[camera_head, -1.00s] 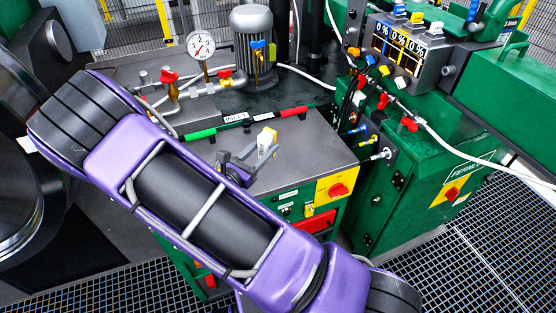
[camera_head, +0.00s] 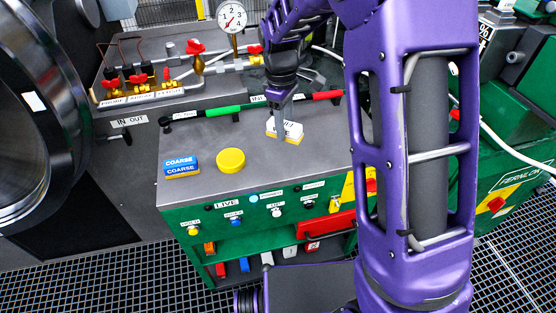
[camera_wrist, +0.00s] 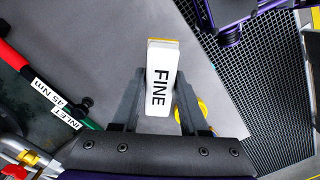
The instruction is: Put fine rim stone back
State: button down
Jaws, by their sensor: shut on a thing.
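The fine rim stone (camera_head: 284,131) is a small white block with a yellow-orange layer, near the rear right of the grey bench top (camera_head: 210,195). My gripper (camera_head: 278,110) comes down on it from above. In the wrist view, the stone (camera_wrist: 161,85) shows its FINE label between the two fingers of my gripper (camera_wrist: 157,102), which is shut on it. The stone sits at or just above the bench surface; I cannot tell which. The blue-and-white coarse stone (camera_head: 181,167) lies at the left of the bench top.
A yellow round puck (camera_head: 231,160) sits right of the coarse stone. A large dark wheel (camera_head: 40,110) stands left. The bench top's front middle is clear.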

aim_at(278, 154)
jog(key=shift+w+a+r+y, duration=0.3)
jog(key=shift+w+a+r, duration=0.2)
jog(key=shift+w+r, duration=0.1)
jog(key=shift+w+a, duration=0.1)
jog(key=shift+a, duration=0.1)
notch_tip(278, 154, down, 9)
jog(key=shift+f+b, duration=0.15)
jog(key=shift+b, duration=0.85)
jog(key=shift+f, duration=0.1)
jog(key=shift+c, duration=2.2)
grip_release()
notch_tip(278, 154, up, 12)
jog(key=shift+r+p, duration=0.1)
jog(key=shift+p, duration=0.95)
